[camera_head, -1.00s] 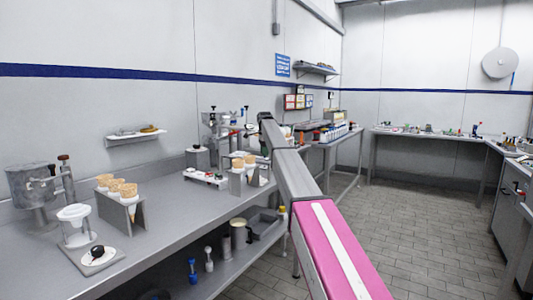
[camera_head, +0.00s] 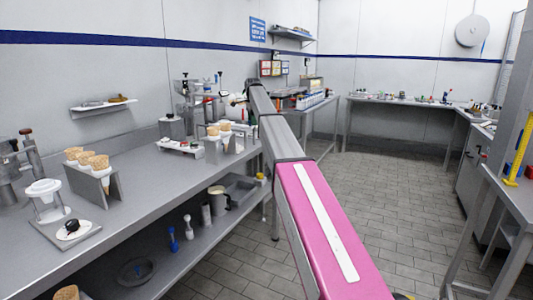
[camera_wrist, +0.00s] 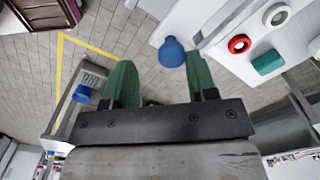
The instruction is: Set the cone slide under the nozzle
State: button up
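In the wrist view my gripper (camera_wrist: 162,78) shows two green fingers spread apart with nothing between them. A blue round knob (camera_wrist: 172,52) lies just beyond the fingertips, nearer the right finger; I cannot tell its distance. It sits at the edge of a white panel (camera_wrist: 225,40) that carries a red ring (camera_wrist: 239,44), a pale ring and a green block. In the head view a grey machine (camera_head: 196,100) stands at the far end of the left bench; my arm partly covers that area and hides my gripper. I cannot clearly identify the cone slide or the nozzle.
On the left bench (camera_head: 150,185) stand a rack of cones (camera_head: 95,180), a second cone holder (camera_head: 212,150), a white strip with small parts (camera_head: 180,147) and a white funnel stand (camera_head: 47,200). A lower shelf holds several tools. The tiled floor (camera_head: 385,195) is open.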

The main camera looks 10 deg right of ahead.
jog(key=s+d, duration=0.4)
jog(key=d, duration=0.1)
notch_tip(320, 180, up, 11)
jog(key=s+f+n, duration=0.2)
jog(key=s+f, duration=0.6)
jog(key=f, duration=0.3)
jog(key=s+a+f+n, duration=0.1)
jog(key=s+f+n, duration=0.1)
jog(key=s+f, duration=0.6)
notch_tip(320, 180, down, 3)
jog(key=shift+s+r+n, duration=0.1)
jog(key=shift+s+n, duration=0.3)
jog(key=shift+w, duration=0.1)
